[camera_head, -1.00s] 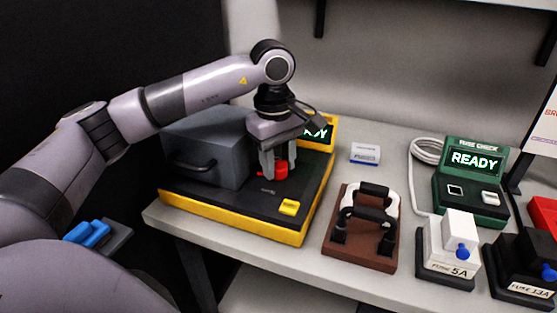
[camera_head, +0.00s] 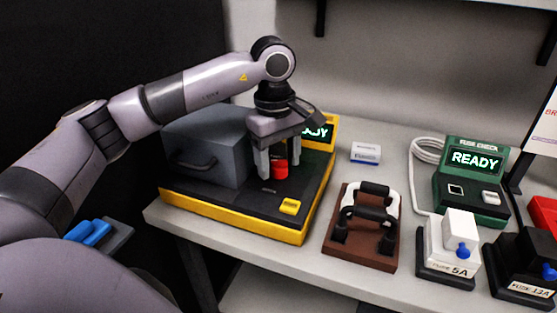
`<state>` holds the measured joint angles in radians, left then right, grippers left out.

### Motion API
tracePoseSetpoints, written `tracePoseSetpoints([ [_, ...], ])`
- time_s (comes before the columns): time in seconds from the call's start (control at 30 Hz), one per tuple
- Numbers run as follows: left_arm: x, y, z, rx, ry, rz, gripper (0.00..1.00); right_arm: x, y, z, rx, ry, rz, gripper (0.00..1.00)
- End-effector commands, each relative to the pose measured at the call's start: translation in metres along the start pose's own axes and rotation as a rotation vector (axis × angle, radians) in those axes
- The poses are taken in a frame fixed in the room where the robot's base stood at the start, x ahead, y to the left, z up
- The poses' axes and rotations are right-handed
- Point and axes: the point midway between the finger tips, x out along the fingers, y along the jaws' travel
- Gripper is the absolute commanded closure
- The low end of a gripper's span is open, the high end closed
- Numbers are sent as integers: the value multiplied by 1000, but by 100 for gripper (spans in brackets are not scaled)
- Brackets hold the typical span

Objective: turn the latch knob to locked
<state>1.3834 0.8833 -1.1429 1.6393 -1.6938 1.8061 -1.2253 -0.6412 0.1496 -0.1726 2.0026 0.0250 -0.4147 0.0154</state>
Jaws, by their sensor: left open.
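The red latch knob (camera_head: 281,170) stands on the black top of the yellow-edged station (camera_head: 235,219), beside the grey box with a handle (camera_head: 208,146). My left gripper (camera_head: 278,168) points down at the knob, open, with one finger on each side of it. I cannot tell whether the fingers touch the knob. The gripper partly hides the station's lit display (camera_head: 318,131). My right gripper does not show.
A yellow switch (camera_head: 289,207) sits at the station's front. To the right are a brown base with a handle (camera_head: 361,241), a green fuse checker (camera_head: 473,183) reading READY, and fuse blocks (camera_head: 450,250). A small white box (camera_head: 365,154) lies behind.

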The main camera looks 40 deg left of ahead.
Motion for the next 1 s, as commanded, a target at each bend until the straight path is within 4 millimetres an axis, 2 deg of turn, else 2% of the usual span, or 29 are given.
tracePoseSetpoints([
  [0.2, -36, 1, 1, 1, 0, 4, 38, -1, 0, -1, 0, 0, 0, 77],
  [0.4, -61, 0, 1, 1, -1, 1, 38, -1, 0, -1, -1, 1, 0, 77],
  [0.83, -66, 0, 1, -2, -1, -1, 37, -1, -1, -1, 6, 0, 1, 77],
  [1.0, -66, 0, 1, -63, -1, -4, 37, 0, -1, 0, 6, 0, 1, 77],
])
